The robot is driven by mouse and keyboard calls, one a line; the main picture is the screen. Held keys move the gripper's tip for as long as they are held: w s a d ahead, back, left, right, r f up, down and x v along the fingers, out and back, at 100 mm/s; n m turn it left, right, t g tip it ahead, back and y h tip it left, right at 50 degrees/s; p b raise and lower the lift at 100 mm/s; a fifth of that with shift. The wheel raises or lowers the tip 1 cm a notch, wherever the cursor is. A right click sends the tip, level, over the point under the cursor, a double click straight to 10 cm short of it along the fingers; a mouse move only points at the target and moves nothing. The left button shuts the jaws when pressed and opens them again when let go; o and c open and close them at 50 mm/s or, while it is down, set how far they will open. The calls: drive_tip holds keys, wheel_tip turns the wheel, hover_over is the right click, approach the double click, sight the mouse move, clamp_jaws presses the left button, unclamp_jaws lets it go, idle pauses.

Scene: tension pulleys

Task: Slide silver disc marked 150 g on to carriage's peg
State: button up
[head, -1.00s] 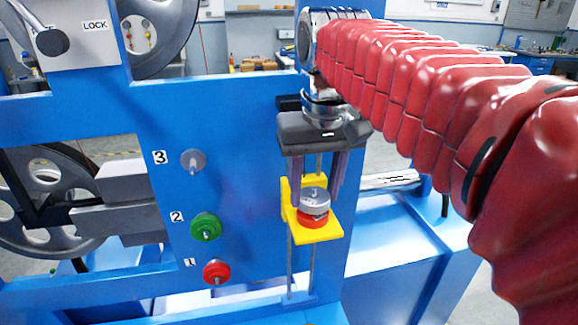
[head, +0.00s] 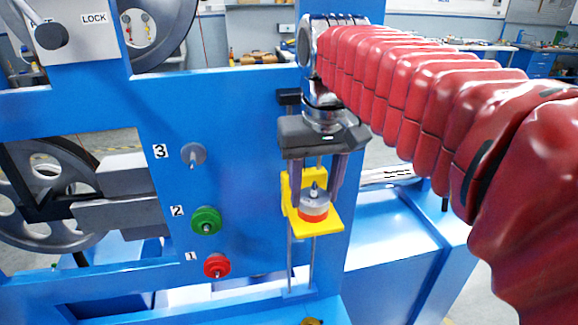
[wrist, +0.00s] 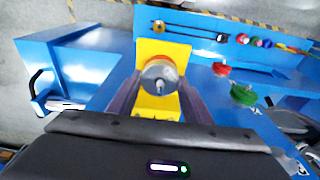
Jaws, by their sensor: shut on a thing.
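The yellow carriage (head: 318,229) is on vertical rods at the right of the blue frame, with its upright peg (head: 314,189). A red disc (head: 313,214) sits low on the carriage. The silver disc (head: 313,203) is around the peg, just above or on the red disc; I cannot tell if they touch. Its mark is not readable. My gripper (head: 319,198) points down over the carriage, its dark fingers either side of the silver disc and shut on it. The wrist view shows the silver disc (wrist: 160,77) between the fingers, with the yellow carriage (wrist: 151,48) around it.
On the blue panel left of the carriage, a silver piece (head: 193,154) is at label 3, a green disc (head: 206,221) at label 2 and a red disc (head: 217,266) at label 1. Spoked wheels stand further left. The carriage's upright back plate is close to the fingers.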

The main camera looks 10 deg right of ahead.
drive_tip(key=o, duration=1.2)
drive_tip(key=shift+o, duration=0.2)
wheel_tip(320, 180, up, 14)
drive_tip(key=s, duration=0.2)
drive_tip(key=shift+f, duration=0.25)
drive_tip(key=shift+s, duration=0.1)
